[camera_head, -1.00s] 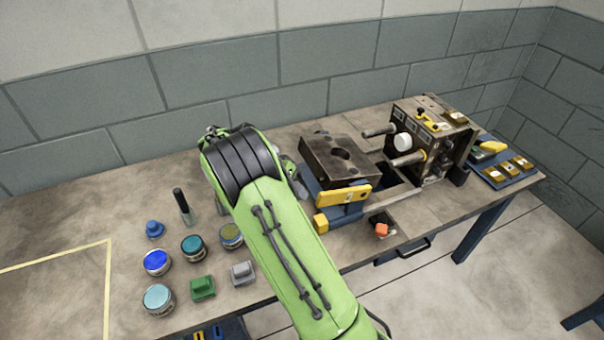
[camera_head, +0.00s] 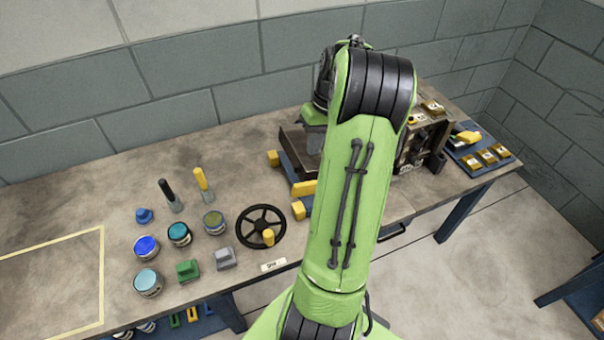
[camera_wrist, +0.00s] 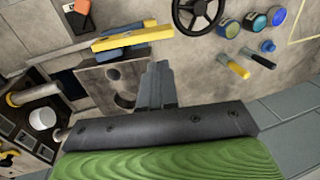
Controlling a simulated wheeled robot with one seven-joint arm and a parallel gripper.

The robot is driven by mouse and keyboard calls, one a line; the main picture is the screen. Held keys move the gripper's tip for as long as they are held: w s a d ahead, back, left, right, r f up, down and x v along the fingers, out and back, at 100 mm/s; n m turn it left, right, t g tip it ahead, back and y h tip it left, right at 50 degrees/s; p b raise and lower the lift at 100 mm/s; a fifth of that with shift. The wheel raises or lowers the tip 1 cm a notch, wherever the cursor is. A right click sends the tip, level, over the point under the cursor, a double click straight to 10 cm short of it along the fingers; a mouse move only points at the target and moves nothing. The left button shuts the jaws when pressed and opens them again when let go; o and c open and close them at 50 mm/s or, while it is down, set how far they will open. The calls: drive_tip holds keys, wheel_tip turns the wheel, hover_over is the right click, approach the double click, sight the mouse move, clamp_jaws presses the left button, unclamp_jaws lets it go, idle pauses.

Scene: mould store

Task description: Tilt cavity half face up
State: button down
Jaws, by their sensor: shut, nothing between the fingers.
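The cavity half (camera_wrist: 97,82) is a brown-grey steel block with a round hole in its face. In the head view only its left part (camera_head: 292,140) shows; my arm hides the rest. My gripper (camera_wrist: 158,68) is shut and empty, with its fingers beside the block's edge in the wrist view. In the head view the gripper (camera_head: 315,140) hangs in front of the block; I cannot tell whether it touches. A yellow bar (camera_wrist: 130,38) on a blue-grey support lies along one side of the block.
The other mould half (camera_head: 425,135), with pins and a white disc, stands to the right. A black handwheel (camera_head: 261,227) is at the front. The bench's back left is clear.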

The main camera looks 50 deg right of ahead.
sight(299, 185)
drive_tip(key=b+x, duration=0.2)
drive_tip(key=x, duration=0.9)
drive_tip(key=f+b, duration=0.1)
drive_tip(key=a+f+g+h+b, duration=0.1)
drive_tip(key=w+f+h+b, duration=0.1)
drive_tip(key=b, duration=0.1)
drive_tip(key=shift+a, duration=0.25)
drive_tip(key=shift+s+a+f, duration=0.25)
wheel_tip(299, 185, up, 15)
drive_tip(key=p, duration=0.5)
drive_tip(key=shift+d+p, duration=0.3)
drive_tip(key=shift+p, duration=0.1)
